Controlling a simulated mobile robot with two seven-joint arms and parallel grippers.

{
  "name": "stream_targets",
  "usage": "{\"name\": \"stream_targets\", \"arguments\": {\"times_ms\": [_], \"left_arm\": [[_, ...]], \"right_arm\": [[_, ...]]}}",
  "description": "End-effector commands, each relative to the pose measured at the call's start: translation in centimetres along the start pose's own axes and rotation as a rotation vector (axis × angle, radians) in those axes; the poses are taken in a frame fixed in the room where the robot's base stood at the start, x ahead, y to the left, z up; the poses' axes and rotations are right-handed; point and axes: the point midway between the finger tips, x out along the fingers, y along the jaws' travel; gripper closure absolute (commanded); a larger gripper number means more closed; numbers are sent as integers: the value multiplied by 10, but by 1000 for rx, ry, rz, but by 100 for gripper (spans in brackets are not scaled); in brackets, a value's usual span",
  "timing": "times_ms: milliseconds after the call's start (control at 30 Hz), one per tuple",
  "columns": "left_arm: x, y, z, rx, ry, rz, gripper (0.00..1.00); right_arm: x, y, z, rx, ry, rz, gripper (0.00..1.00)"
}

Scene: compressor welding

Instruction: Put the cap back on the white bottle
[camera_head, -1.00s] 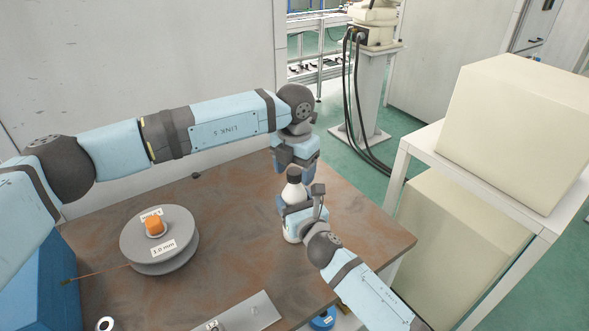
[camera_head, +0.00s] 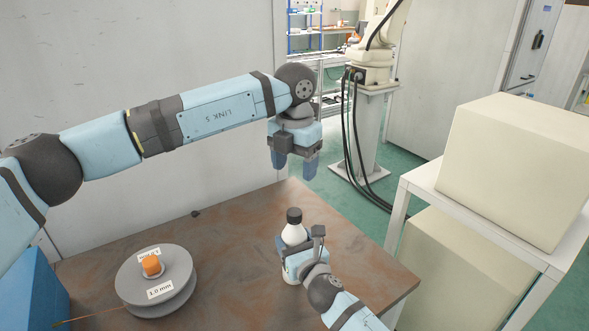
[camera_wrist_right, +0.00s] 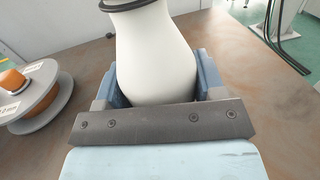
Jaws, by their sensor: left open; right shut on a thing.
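The white bottle (camera_head: 294,234) stands upright near the table's right side, with the black cap (camera_head: 293,215) sitting on its neck. My right gripper (camera_head: 296,261) is shut around the bottle's body; the right wrist view shows the white bottle (camera_wrist_right: 152,55) between the blue fingers. The top of the bottle is cut off there, and only a dark ring at the neck shows. My left gripper (camera_head: 295,163) is open and empty, fingers pointing down, in the air above and apart from the cap. How tightly the cap sits cannot be told.
A grey wire spool (camera_head: 158,283) with an orange centre lies on the left of the brown table (camera_head: 225,240). A blue box (camera_head: 30,295) is at the far left. Beige boxes (camera_head: 510,170) on a white rack stand to the right. The table between spool and bottle is clear.

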Motion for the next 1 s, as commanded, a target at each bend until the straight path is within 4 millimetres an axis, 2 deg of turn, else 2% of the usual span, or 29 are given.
{"name": "stream_targets", "arguments": {"times_ms": [67, 100, 200, 500, 633, 767, 1000], "left_arm": [[0, 0, 0, 0, 0, 0, 34], [0, 0, 0, 0, 0, 0, 34], [0, 0, 0, 0, 0, 0, 34], [0, 0, 0, 0, 0, 0, 34], [0, 0, 0, 0, 0, 0, 34], [-1, 0, 0, 0, 0, 0, 34], [0, 0, 0, 0, 0, 0, 34]], "right_arm": [[0, 0, 0, 0, 0, 0, 100], [0, 0, 0, 0, 0, 0, 32], [0, 0, 0, 0, 0, 0, 9], [-1, 0, 0, 0, 0, 0, 7], [-11, 0, 0, 0, 0, 0, 7], [-35, 0, -1, -3, 1, 1, 7], [-92, 0, -1, -1, 2, 1, 7]]}}
